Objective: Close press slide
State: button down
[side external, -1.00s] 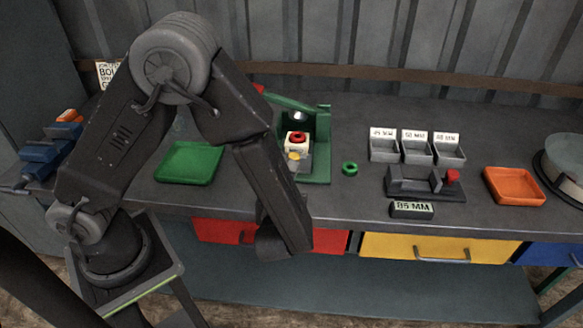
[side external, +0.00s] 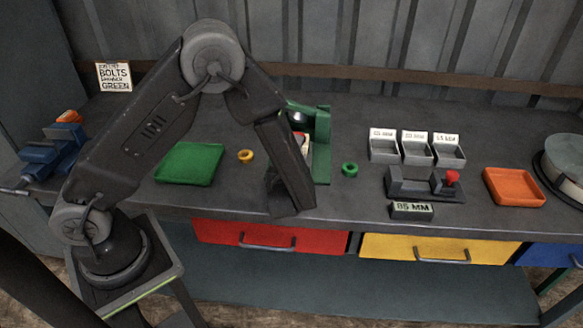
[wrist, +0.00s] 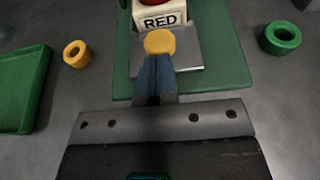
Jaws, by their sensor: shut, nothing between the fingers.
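The green press (side external: 323,140) stands on the bench, partly hidden by my arm in the side view. In the wrist view, its green base (wrist: 232,72) carries the grey slide plate (wrist: 190,58). A white block (wrist: 150,20) marked RED, with a red piece (wrist: 152,2) on top, sits at the far part of the slide. A round yellow knob (wrist: 160,42) is at the slide's near side. My gripper (wrist: 157,62) is shut and empty, its blue fingertips right at the knob's near edge. I cannot tell whether they touch. My arm hides the fingertips in the side view.
A yellow ring (wrist: 76,54) and a green tray (wrist: 20,85) lie left of the press. A green ring (wrist: 280,38) lies to its right. Farther right are grey bins (side external: 417,151), a gauge fixture (side external: 425,185) and an orange tray (side external: 514,187).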

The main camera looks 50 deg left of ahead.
jog(key=w+a, duration=0.6)
jog(key=shift+w+a, duration=0.15)
jog(key=shift+a, duration=0.05)
